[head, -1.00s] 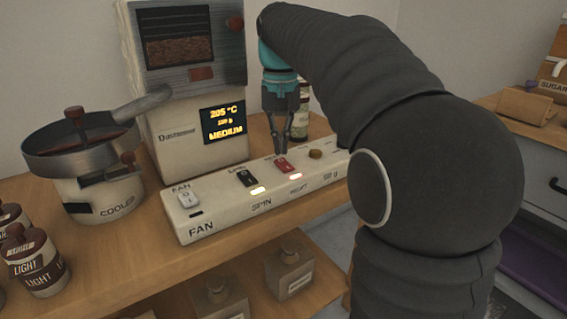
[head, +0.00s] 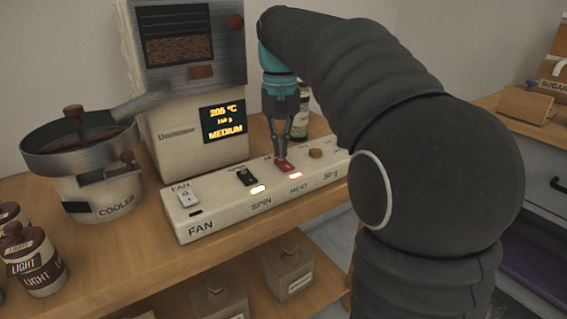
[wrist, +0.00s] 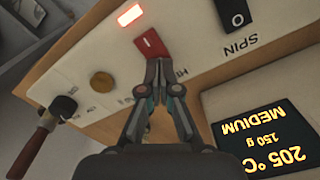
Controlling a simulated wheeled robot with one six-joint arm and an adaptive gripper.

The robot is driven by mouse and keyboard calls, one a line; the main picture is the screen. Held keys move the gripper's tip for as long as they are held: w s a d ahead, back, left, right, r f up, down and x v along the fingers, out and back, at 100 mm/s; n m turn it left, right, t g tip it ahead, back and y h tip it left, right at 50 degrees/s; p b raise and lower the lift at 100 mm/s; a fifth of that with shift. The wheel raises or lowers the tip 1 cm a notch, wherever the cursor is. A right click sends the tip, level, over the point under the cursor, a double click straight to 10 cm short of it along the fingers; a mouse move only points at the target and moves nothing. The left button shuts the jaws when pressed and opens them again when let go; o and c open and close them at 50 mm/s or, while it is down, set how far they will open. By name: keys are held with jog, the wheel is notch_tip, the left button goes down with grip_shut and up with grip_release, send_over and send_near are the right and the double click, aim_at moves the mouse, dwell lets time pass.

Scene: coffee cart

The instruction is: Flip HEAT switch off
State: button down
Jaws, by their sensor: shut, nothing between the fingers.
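The red HEAT switch (head: 285,166) is on the white switch panel (head: 215,222), between the black SPIN switch and a round brass knob. A lamp (head: 295,175) in front of it glows red-white. My gripper (head: 281,156) is shut and empty, pointing down with its fingertips at the switch's far edge. In the wrist view the closed fingertips (wrist: 158,62) are at the edge of the red switch (wrist: 151,44), which shows a white line mark. I cannot tell whether they press on it.
The black SPIN switch (head: 247,177) has a lit lamp; the FAN switch (head: 188,199) is white with a dark lamp. The roaster (head: 200,140) with its lit display stands behind the panel. A brass knob (head: 315,153) is right of HEAT, and a bottle (head: 301,115) stands behind.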

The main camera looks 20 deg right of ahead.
aim_at(281, 160)
jog(key=shift+f+b, duration=0.45)
jog(key=shift+f, duration=0.4)
dwell(0.4)
jog(key=shift+r, duration=0.2)
notch_tip(281, 160, up, 4)
jog(key=p, duration=0.5)
jog(key=shift+r, duration=1.35)
jog(key=s+f+n+t, duration=0.1)
jog(key=s+f+t, duration=0.1)
jog(key=s+f, duration=0.5)
jog(key=s+f+n+t, duration=0.1)
jog(key=s+f+t, duration=0.2)
jog(key=s+f, duration=0.5)
jog(key=s, duration=0.8)
jog(key=shift+t, duration=0.3)
